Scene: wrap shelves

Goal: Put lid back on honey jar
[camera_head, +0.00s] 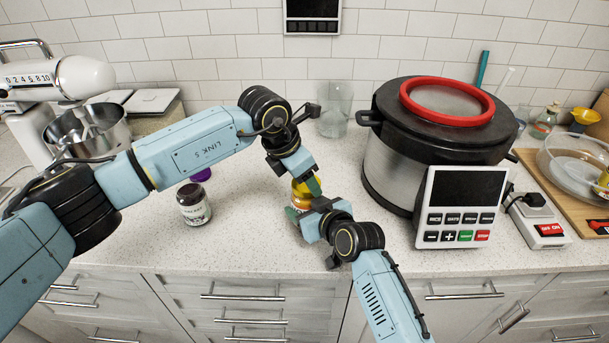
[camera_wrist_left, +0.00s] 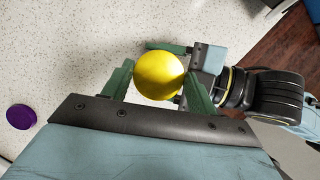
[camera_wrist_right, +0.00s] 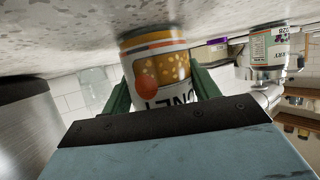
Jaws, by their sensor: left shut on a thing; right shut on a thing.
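The honey jar (camera_head: 301,201) stands on the counter in front of the pressure cooker, mostly covered by my grippers in the head view. In the right wrist view the labelled honey jar (camera_wrist_right: 160,72) is between the fingers of my right gripper (camera_wrist_right: 160,92), which is shut on it. The round yellow lid (camera_wrist_left: 158,76) is between the fingers of my left gripper (camera_wrist_left: 158,88), which is shut on it from above. The lid is at the top of the jar; whether it is seated or just above the rim cannot be told.
A dark labelled jar (camera_head: 194,205) stands to the left, with a purple lid (camera_head: 202,175) lying behind it. A large pressure cooker (camera_head: 400,165) with a control panel (camera_head: 458,208) stands close on the right. A clear glass (camera_head: 334,110) is behind. The front left counter is clear.

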